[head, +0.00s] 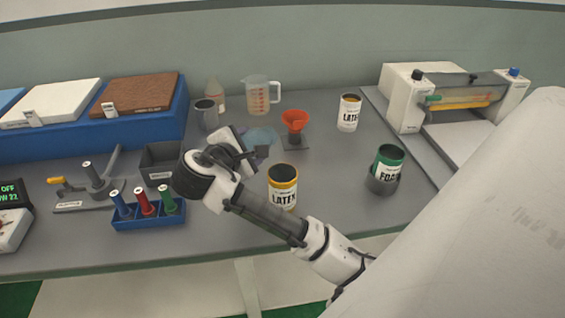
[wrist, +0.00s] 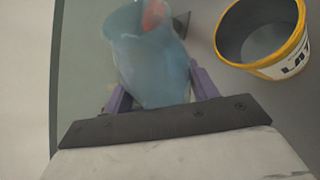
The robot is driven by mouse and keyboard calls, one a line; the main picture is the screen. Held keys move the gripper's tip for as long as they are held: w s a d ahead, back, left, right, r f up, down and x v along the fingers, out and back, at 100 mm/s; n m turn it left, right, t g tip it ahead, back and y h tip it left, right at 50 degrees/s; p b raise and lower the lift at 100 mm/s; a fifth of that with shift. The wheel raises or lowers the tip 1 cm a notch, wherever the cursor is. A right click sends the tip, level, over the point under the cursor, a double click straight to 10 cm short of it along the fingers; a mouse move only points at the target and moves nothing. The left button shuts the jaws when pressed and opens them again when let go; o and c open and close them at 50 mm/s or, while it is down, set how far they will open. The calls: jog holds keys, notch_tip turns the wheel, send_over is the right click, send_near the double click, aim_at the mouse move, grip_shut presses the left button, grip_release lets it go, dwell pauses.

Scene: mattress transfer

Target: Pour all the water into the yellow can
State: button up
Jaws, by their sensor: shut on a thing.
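A light blue, see-through vessel (head: 262,136) is held in my gripper (head: 258,151) over the middle of the table. In the wrist view the vessel (wrist: 150,62) sits between the purple fingers (wrist: 158,88). I cannot make out a water level in it. The yellow can (head: 283,198), white with a yellow rim and a LATEX label, stands upright on the table, in front and to the right of the vessel. In the wrist view the can (wrist: 262,68) is at the upper right, apart from the vessel, and its visible inside looks grey.
A red funnel (head: 295,120) on a stand is just behind the vessel. A green can (head: 388,160) sits in a dark holder at right. A white can (head: 348,113), a measuring jug (head: 259,97) and a grey mug (head: 206,115) stand further back. A blue rack (head: 150,217) is at left.

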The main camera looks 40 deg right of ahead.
jog(key=f+n, duration=0.1)
jog(key=f, duration=0.1)
jog(key=f+n+g, duration=0.1)
jog(key=f, duration=0.1)
jog(key=w+f+n+g+b, duration=0.1)
jog(key=f, duration=0.1)
jog(key=shift+w+a+f, duration=0.1)
jog(key=shift+a, duration=0.05)
jog(key=shift+w+f+n+g+h, duration=0.1)
jog(key=shift+f+n+g+h, duration=0.15)
jog(key=shift+n+g+h, duration=0.05)
jog(key=shift+w+r+p, duration=0.1)
jog(key=shift+r+p, duration=0.05)
jog(key=shift+p, duration=0.8)
jog(key=shift+a+n+g+p, duration=0.1)
jog(key=shift+n+g+p, duration=0.2)
jog(key=shift+p, duration=0.7)
jog(key=shift+w+p, duration=0.1)
jog(key=shift+p, duration=0.35)
jog(key=p, duration=0.2)
jog(key=n+g+p, duration=0.1)
jog(key=p, duration=0.1)
jog(key=shift+w+f+h, duration=0.2)
jog(key=shift+h, duration=0.1)
jog(key=shift+w+a+f+b, duration=0.15)
jog(key=shift+a+f+b, duration=0.05)
jog(key=shift+f+b, duration=0.2)
jog(key=shift+w+n, duration=0.15)
jog(key=shift+n, duration=0.15)
jog(key=shift+d, duration=0.1)
